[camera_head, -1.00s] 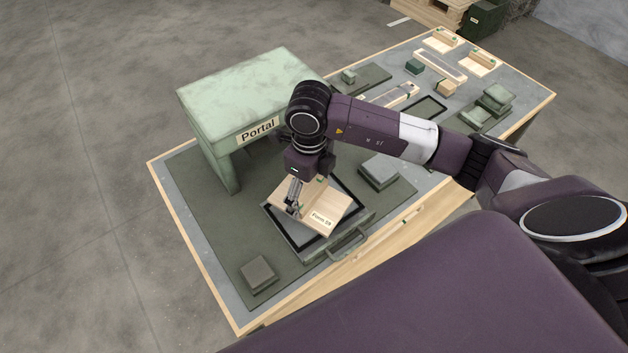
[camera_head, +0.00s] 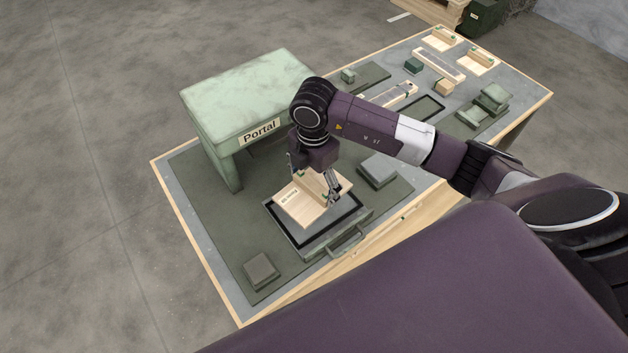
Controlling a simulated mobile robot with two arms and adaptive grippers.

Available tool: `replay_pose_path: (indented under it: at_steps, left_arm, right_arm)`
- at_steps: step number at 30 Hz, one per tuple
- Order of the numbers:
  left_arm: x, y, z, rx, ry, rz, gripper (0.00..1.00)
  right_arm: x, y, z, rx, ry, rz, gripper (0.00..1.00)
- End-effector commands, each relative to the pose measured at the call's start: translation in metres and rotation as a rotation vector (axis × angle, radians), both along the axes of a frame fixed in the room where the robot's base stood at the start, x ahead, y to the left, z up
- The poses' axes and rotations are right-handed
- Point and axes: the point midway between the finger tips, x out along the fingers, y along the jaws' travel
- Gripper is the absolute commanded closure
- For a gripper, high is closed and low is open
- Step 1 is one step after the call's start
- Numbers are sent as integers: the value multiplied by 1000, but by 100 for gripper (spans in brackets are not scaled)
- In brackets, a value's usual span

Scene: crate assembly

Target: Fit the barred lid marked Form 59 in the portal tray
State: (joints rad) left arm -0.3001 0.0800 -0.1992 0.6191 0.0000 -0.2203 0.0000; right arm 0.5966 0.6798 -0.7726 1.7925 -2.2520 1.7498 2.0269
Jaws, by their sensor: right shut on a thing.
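The barred lid (camera_head: 300,208) is a pale wooden plate with a raised bar across it and a small label near its left edge, too small to read here. My right gripper (camera_head: 330,196) is shut on its bar, with the wrist partly hiding the lid. The lid is over the portal tray (camera_head: 318,243), a dark green tray with a black-edged recess and a front handle. The lid sits turned relative to the recess and toward its back; I cannot tell if it touches the tray. My left gripper is not in view.
The green portal (camera_head: 245,95) stands behind the tray at the left. Grey-green square blocks lie left (camera_head: 261,271) and right (camera_head: 378,172) of the tray. Wooden parts, a dark frame (camera_head: 424,108) and green blocks (camera_head: 491,98) fill the table's far right.

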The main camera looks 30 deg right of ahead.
Motion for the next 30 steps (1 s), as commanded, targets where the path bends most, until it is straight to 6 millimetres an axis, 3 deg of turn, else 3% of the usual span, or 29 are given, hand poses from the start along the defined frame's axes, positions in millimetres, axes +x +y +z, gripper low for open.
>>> replay_pose_path:
  at_steps: [4,11,30]
  left_arm:
    - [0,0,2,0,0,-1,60]
    - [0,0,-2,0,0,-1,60]
    - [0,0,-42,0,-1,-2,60]
  right_arm:
    - [1,-1,1,0,0,-114,48]
    - [1,-2,-5,0,1,-154,48]
    - [1,-2,-56,0,1,-150,48]
